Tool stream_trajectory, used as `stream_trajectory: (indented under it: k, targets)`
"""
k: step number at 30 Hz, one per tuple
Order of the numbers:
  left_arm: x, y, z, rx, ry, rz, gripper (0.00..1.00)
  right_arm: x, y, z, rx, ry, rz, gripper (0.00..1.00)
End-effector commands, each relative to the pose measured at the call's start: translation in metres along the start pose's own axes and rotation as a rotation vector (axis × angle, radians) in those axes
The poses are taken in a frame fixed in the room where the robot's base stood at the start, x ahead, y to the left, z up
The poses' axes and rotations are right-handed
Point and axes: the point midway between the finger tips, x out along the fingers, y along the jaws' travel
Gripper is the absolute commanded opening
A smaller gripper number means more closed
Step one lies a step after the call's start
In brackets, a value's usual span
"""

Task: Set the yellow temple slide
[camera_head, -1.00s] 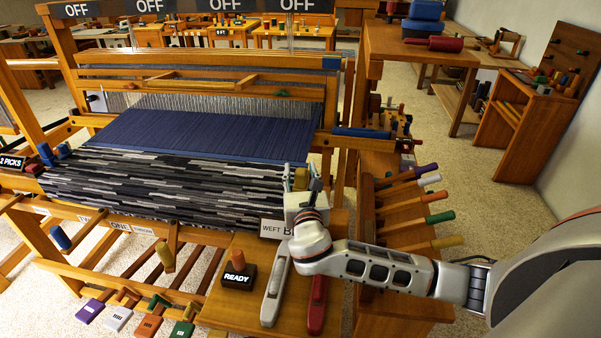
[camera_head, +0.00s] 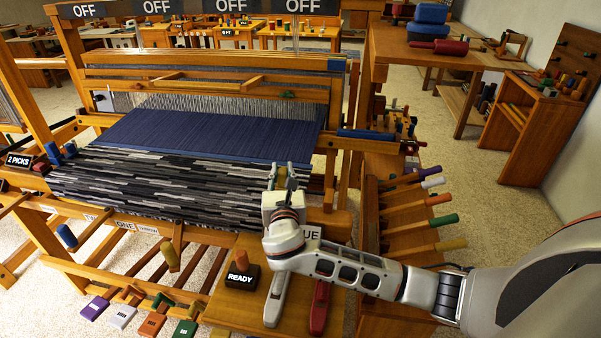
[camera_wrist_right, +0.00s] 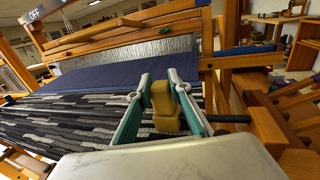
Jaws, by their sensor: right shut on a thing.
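The yellow temple slide (camera_wrist_right: 165,106) is a small block standing between the two fingers of my right gripper (camera_wrist_right: 158,98) in the right wrist view. The gripper is shut on it, one finger against each side. In the head view the right gripper (camera_head: 283,177) is over the right edge of the striped grey and black cloth (camera_head: 165,185), just in front of the blue warp (camera_head: 210,135). The slide is mostly hidden by the gripper there. My left gripper is not in view.
A dark rod (camera_wrist_right: 228,118) sticks out right of the slide. Coloured pegs, including a yellow one (camera_head: 450,245), project from the right-hand rack. A READY block (camera_head: 241,274), a grey shuttle (camera_head: 277,297) and a red shuttle (camera_head: 319,305) lie on the front shelf.

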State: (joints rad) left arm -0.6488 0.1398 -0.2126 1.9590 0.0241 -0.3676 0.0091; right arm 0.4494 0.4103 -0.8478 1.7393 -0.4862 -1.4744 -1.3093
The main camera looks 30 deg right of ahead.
Motion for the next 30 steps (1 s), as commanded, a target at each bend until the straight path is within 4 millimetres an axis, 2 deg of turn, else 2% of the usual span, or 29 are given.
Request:
stream_trajectory:
  k: [1,6,13,19,30]
  targets:
    - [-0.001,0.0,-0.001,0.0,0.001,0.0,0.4,0.003,0.017,0.001,0.006,0.002,0.003,0.0]
    - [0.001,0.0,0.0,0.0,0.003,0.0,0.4,0.015,0.06,0.0,0.004,0.002,0.003,0.0]
    - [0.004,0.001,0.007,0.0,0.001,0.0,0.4,0.026,0.102,-0.001,0.002,0.001,0.002,0.0]
    - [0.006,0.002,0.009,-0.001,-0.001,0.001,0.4,0.031,0.117,-0.001,0.001,0.001,0.001,0.0]
    - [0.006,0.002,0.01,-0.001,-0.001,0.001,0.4,0.032,0.121,0.001,0.003,0.001,0.004,0.0]
